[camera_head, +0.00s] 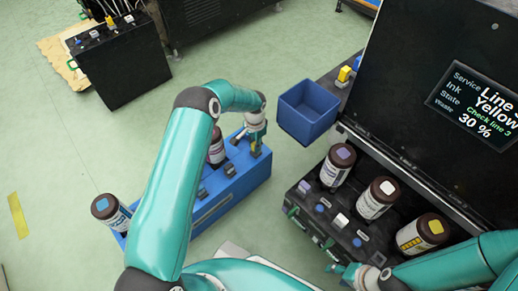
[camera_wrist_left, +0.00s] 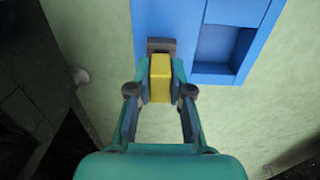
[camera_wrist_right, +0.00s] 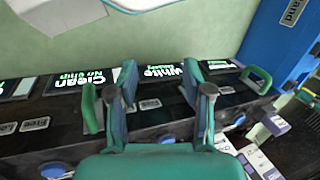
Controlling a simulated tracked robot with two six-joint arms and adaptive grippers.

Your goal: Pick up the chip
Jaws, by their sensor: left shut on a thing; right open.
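The chip, a small yellow block (camera_wrist_left: 160,78), sits between the fingertips of my left gripper (camera_wrist_left: 160,90), which is shut on it. In the left wrist view a dark slot piece on the blue rack (camera_wrist_left: 215,75) lies just beyond the chip; I cannot tell whether the chip is still in it. In the head view my left gripper (camera_head: 255,148) is at the right end of the blue rack (camera_head: 215,205), with a bit of yellow showing below it. My right gripper (camera_head: 350,274) is open and empty over the front edge of the black machine; it also shows in the right wrist view (camera_wrist_right: 165,85).
Brown bottles with purple (camera_head: 338,165), white (camera_head: 376,198) and yellow (camera_head: 422,235) tops stand in the machine. Two more bottles (camera_head: 108,212) (camera_head: 215,150) are at the blue rack. An empty blue bin (camera_head: 308,110) stands right of my left gripper. A screen (camera_head: 478,105) reads "Check line 3".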

